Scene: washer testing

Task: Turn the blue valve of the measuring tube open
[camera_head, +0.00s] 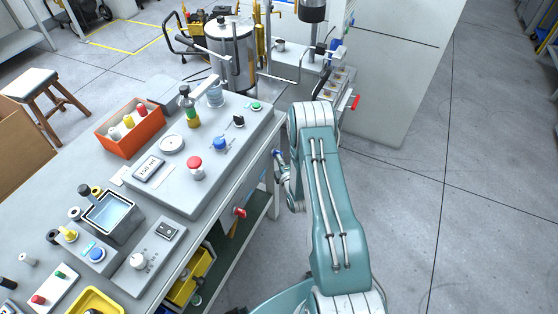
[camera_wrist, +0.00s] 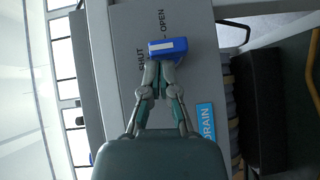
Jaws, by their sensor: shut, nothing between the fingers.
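The blue valve handle (camera_wrist: 167,46) sits on a grey panel in the wrist view, lying roughly crosswise in the picture with a pale mark on its face. The word OPEN (camera_wrist: 162,28) is printed above it and SHUT (camera_wrist: 140,78) to its lower left. My gripper (camera_wrist: 159,70) is shut and empty, its fingertips just below the handle, touching or very close; I cannot tell which. In the head view my gripper (camera_head: 281,178) is partly hidden by my arm, beside the bench's right edge, with a small blue part at its tip.
A blue DRAIN label (camera_wrist: 207,138) and a dark block (camera_wrist: 259,105) lie right of the handle. A pale strip with black marks runs along the left. In the head view, the bench (camera_head: 75,190) carries several controls, and a red knob (camera_head: 240,213) is on its side. Floor at right is clear.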

